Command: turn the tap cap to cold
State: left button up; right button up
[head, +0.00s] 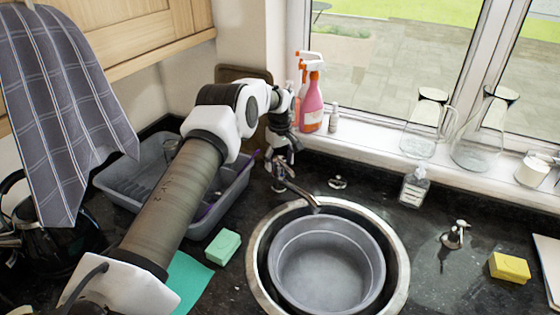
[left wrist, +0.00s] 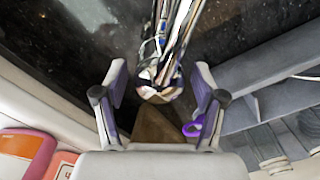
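The chrome tap (head: 277,176) stands behind the sink, and its spout (head: 302,194) reaches over the basin. My left gripper (head: 280,155) is directly above the tap body, pointing down, and partly hides its top. In the left wrist view my left gripper (left wrist: 160,80) is open, with one finger on each side of the tap cap (left wrist: 160,92). A gap shows between the cap and each finger. The cap's marking cannot be read. My right gripper is not in view.
A grey bowl (head: 372,262) sits in the round sink (head: 398,286). A grey dish tub (head: 112,182) is left of the tap. Spray bottles (head: 312,105) stand on the windowsill behind. A soap bottle (head: 414,187) and a yellow sponge (head: 510,267) are to the right.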

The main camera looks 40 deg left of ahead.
pick_arm(q)
jog(key=shift+w+a, duration=0.1)
notch_tip(320, 180, up, 12)
jog(key=shift+w, duration=0.15)
dwell(0.4)
jog(key=shift+f, duration=0.1)
